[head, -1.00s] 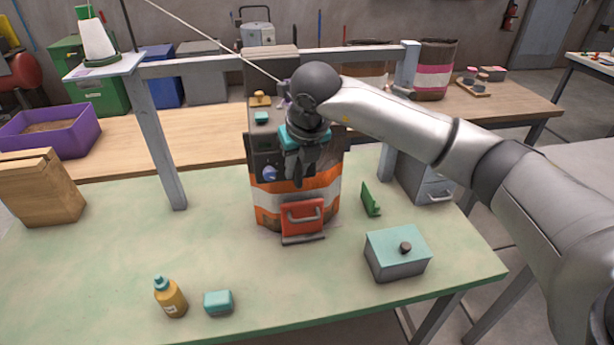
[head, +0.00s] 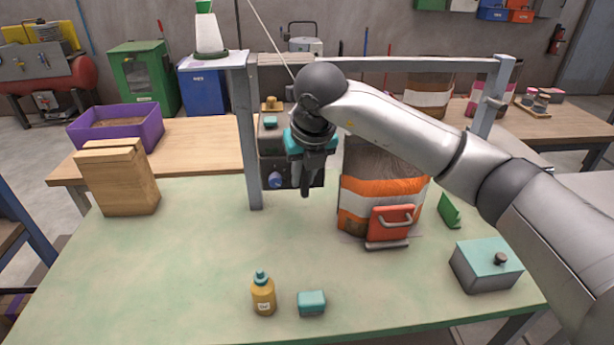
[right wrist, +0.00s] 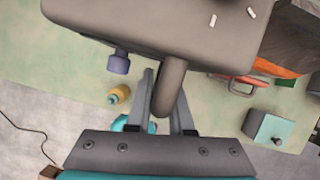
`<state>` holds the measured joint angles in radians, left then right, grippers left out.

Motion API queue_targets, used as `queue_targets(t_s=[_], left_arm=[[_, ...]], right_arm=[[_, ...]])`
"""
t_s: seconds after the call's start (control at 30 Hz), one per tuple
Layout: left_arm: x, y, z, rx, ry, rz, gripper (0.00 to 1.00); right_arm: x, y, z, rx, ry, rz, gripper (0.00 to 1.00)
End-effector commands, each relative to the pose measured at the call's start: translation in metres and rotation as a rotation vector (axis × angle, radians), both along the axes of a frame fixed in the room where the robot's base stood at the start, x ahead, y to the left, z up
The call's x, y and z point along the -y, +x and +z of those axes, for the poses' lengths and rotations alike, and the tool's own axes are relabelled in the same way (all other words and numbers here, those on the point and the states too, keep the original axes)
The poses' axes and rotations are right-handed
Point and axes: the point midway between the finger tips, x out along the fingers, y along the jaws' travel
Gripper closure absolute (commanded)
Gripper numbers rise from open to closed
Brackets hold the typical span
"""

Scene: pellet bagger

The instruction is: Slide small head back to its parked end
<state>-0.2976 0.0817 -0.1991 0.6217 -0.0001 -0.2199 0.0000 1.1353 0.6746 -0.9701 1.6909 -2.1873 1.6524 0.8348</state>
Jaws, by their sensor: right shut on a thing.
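The small head (head: 271,142), a dark grey-brown box with a blue knob (head: 275,180), is beside the left post of the frame, left of the striped bag. It fills the top of the right wrist view (right wrist: 150,22). My right gripper (head: 305,188) is at the front of the head. In the right wrist view its fingers (right wrist: 165,95) are shut on the head's rounded handle (right wrist: 170,85), one on each side. The rail (head: 400,65) runs across between two grey posts. My arm hides part of the head and rail. My left gripper is not in view.
The orange-and-white striped bag (head: 358,187) stands behind a red handled clamp (head: 390,222). A grey box with a teal lid (head: 485,262), a yellow bottle (head: 263,295) and a teal block (head: 311,303) are near the front.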

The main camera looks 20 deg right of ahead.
Motion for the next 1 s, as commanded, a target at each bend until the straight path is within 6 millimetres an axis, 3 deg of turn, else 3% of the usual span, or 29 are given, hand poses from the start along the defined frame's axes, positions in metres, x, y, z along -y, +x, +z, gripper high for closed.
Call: queue_targets(t_s=[0.43,0.47,0.7,1.0], left_arm=[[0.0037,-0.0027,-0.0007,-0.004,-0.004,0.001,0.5],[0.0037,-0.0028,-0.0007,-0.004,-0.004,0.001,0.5],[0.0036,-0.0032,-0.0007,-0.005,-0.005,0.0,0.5],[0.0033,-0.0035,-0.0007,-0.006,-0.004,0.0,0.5]], right_arm=[[-0.0009,0.0019,0.0023,0.008,0.001,-0.001,1.0],[-0.0009,0.0019,0.0022,0.008,0.001,-0.001,0.79],[-0.0008,0.0012,0.0011,0.005,0.0,-0.001,0.52],[-0.0008,0.0003,0.002,0.003,0.0,-0.001,0.5]])
